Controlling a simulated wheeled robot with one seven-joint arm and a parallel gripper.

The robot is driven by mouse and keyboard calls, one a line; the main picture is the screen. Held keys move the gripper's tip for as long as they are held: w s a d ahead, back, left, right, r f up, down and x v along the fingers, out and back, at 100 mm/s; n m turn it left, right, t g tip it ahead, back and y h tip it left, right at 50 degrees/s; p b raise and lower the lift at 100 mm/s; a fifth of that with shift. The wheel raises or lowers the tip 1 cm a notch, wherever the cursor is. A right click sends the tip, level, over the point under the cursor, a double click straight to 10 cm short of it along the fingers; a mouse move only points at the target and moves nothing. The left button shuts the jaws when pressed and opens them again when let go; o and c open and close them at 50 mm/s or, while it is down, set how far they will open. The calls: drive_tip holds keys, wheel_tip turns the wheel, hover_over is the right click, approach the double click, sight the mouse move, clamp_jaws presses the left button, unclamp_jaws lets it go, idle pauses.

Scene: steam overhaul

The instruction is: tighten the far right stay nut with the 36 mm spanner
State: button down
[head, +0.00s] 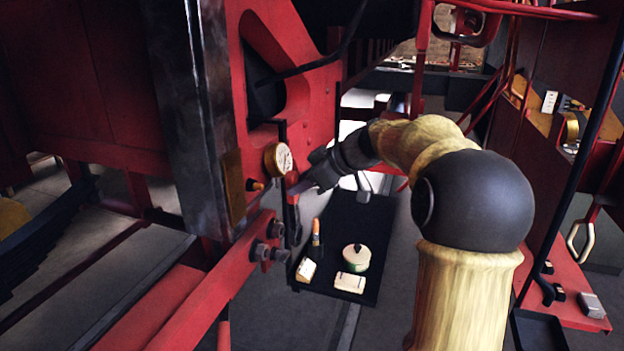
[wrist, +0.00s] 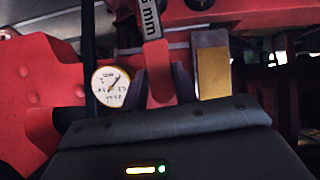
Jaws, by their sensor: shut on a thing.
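My gripper (head: 306,184) is shut on the 36 mm spanner beside the red frame. In the wrist view the spanner (wrist: 152,28) has a red grip and a pale band whose lettering ends in "mm"; it runs up out of the picture from between the fingers (wrist: 162,88). Its jaw is not in the wrist view. In the head view two dark nuts, an upper one (head: 275,229) and a lower one (head: 262,252), stand on the red bar just below and left of my gripper. I cannot tell which is the far right stay nut, or whether the spanner touches one.
A round white gauge (head: 278,158) with a brass rim is close to my gripper, also in the wrist view (wrist: 110,87). A dark tray (head: 372,222) below holds a bottle, a round tin and small blocks. A red shelf (head: 575,290) stands at right.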

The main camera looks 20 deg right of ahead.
sight(287, 175)
drive_tip(key=shift+w+a+r, duration=0.2)
drive_tip(key=shift+w+a, duration=0.05)
drive_tip(key=shift+a, duration=0.15)
drive_tip(key=shift+f, duration=0.15)
drive_tip(key=shift+w+a, duration=0.35)
drive_tip(key=shift+a, duration=0.15)
drive_tip(key=shift+w+a+b, duration=0.3)
drive_tip(key=shift+w+a, duration=0.4)
drive_tip(key=shift+a, duration=0.25)
idle(0.8)
drive_tip(key=shift+r, duration=0.2)
drive_tip(key=w+p, duration=0.1)
drive_tip(key=d+p, duration=0.1)
drive_tip(key=p, duration=0.1)
drive_tip(key=shift+w+d+m+g+y, duration=0.15)
drive_tip(key=shift+w+m+g+y, duration=0.2)
drive_tip(key=shift+m+g+y, duration=0.05)
